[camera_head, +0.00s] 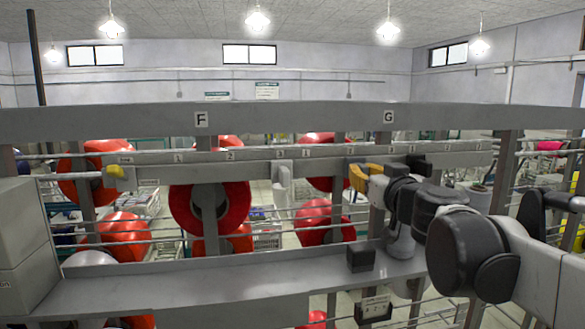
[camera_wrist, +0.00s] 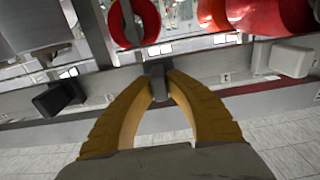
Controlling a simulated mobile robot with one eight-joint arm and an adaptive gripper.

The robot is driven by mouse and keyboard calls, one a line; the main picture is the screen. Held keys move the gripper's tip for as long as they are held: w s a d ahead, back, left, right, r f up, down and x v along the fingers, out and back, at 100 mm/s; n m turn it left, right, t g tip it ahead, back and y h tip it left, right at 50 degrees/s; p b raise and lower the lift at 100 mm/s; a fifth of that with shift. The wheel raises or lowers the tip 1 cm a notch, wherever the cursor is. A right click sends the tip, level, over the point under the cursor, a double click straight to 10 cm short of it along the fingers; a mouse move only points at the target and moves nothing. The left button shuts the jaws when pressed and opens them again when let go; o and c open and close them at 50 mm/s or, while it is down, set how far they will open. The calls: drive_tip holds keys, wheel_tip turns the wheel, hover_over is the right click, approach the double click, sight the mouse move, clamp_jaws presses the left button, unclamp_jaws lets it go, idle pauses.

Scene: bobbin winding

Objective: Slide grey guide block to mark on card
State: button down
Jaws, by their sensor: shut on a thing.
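My gripper (camera_head: 359,179) is at the numbered rail (camera_head: 255,166), below and left of the letter G. In the wrist view its yellow fingers (camera_wrist: 159,88) are shut on a small dark grey block (camera_wrist: 158,70) at the rail. I take this as the grey guide block; in the head view the fingers and wrist hide it. A small white card (camera_head: 375,306) hangs at the front below the shelf. It bears small print that is too small to read surely, and a dark piece sits beside it.
On the rail, a white block (camera_head: 282,184) stands left of my gripper and a black block (camera_head: 418,164) right of it. A dark box (camera_head: 360,258) stands on the grey shelf (camera_head: 220,285). Red bobbins (camera_head: 210,208) are behind.

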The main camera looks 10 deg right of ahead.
drive_tip(key=shift+a, duration=0.2)
drive_tip(key=c, duration=1.4)
unclamp_jaws()
drive_tip(key=shift+w, duration=0.1)
drive_tip(key=s, duration=1.2)
drive_tip(key=shift+d, duration=0.2)
